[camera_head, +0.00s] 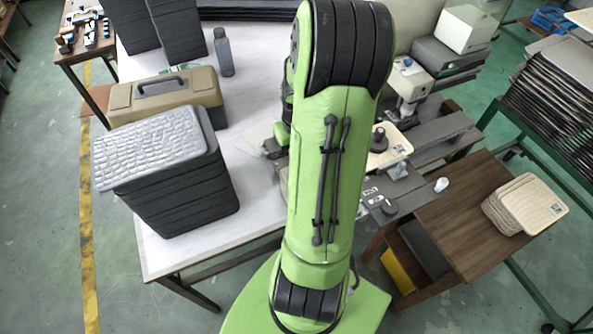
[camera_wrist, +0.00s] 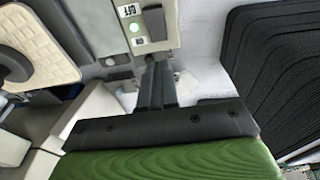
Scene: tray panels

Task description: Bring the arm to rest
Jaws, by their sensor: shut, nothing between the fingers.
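My green arm rises through the middle of the head view and hides part of the white table (camera_head: 257,140) behind it. In the wrist view my gripper (camera_wrist: 157,68) shows as two dark fingers pressed together, shut and empty.
A stack of dark trays (camera_head: 165,190) with a silvery top stands on the table's left. Behind it are a beige toolbox (camera_head: 190,92) and a bottle (camera_head: 223,52). A brown cabinet (camera_head: 450,225) bears cream panels (camera_head: 533,205) at right. Green floor shows at left.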

